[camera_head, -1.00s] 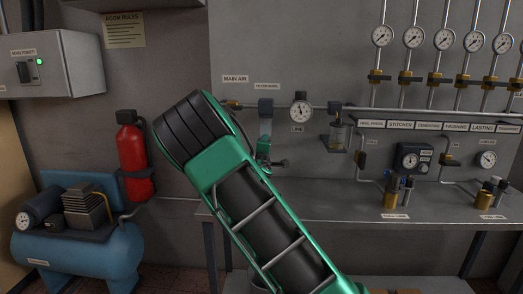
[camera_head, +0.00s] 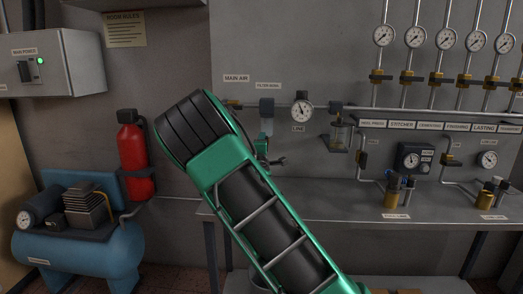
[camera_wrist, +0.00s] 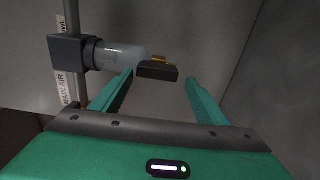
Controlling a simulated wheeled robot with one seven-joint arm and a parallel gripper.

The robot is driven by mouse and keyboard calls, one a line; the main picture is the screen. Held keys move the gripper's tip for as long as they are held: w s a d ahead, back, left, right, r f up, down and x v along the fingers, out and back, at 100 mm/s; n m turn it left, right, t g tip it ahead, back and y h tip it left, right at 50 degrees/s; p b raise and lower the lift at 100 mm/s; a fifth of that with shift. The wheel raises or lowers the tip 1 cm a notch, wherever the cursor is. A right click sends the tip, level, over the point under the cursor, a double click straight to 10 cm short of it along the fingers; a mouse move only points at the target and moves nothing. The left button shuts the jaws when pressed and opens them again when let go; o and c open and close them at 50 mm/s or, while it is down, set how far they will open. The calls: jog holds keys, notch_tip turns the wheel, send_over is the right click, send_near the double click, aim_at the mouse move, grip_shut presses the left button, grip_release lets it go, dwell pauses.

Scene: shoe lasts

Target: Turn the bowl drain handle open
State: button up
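The filter bowl (camera_wrist: 122,55) is a cloudy clear cylinder below a dark filter body (camera_wrist: 70,52), lying sideways in the wrist view. At its end is a brass drain fitting (camera_wrist: 158,58) with a dark bar-shaped drain handle (camera_wrist: 158,73). My gripper (camera_wrist: 160,78) is open, its two green fingers apart. The handle shows between the fingertips, nearer the left one; I cannot tell whether they touch. In the head view the filter body (camera_head: 266,107) hangs on the pipe under the labels, and my green arm hides much of the area below it.
A grey bench (camera_head: 340,205) runs below. A red extinguisher (camera_head: 133,155) and blue compressor (camera_head: 80,245) stand at the left.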

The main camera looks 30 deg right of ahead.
jog(key=shift+s+d+r, duration=0.15)
jog(key=shift+d, duration=0.1)
jog(key=v, duration=1)
jog(key=shift+s+a, duration=0.15)
jog(key=shift+a, duration=0.15)
